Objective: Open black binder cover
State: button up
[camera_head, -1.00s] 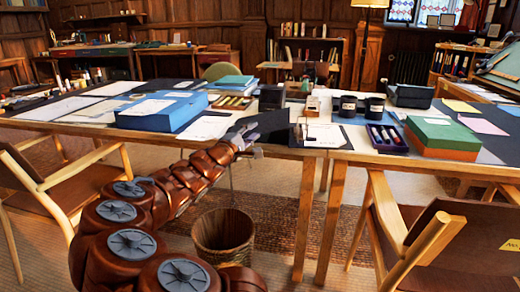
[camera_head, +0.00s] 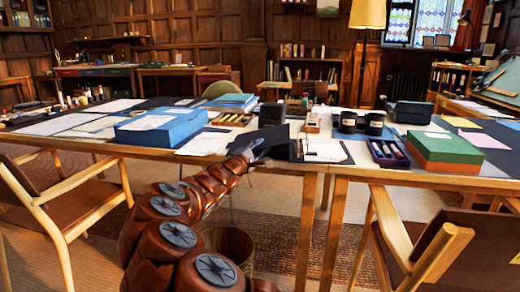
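A flat black thing, which looks like the black binder (camera_head: 270,137), lies at the near edge of the long table, in the middle of the picture. My gripper (camera_head: 257,151) is at its near left side, small and grey at the end of my brown arm. The gripper overlaps the binder's near edge in this view; I cannot tell whether they touch. Its fingers are too small to tell open from shut. Whether the cover is raised is not clear.
A blue box (camera_head: 160,127) and white papers (camera_head: 206,143) lie left of the binder. A clipboard with paper (camera_head: 324,149), dark jars (camera_head: 374,124) and a green-orange box (camera_head: 448,149) are to the right. Wooden chairs (camera_head: 66,196) flank my arm; a basket (camera_head: 232,243) stands below.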

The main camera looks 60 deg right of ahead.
jog(key=shift+d, duration=0.55)
jog(key=shift+c, duration=0.3)
grip_shut()
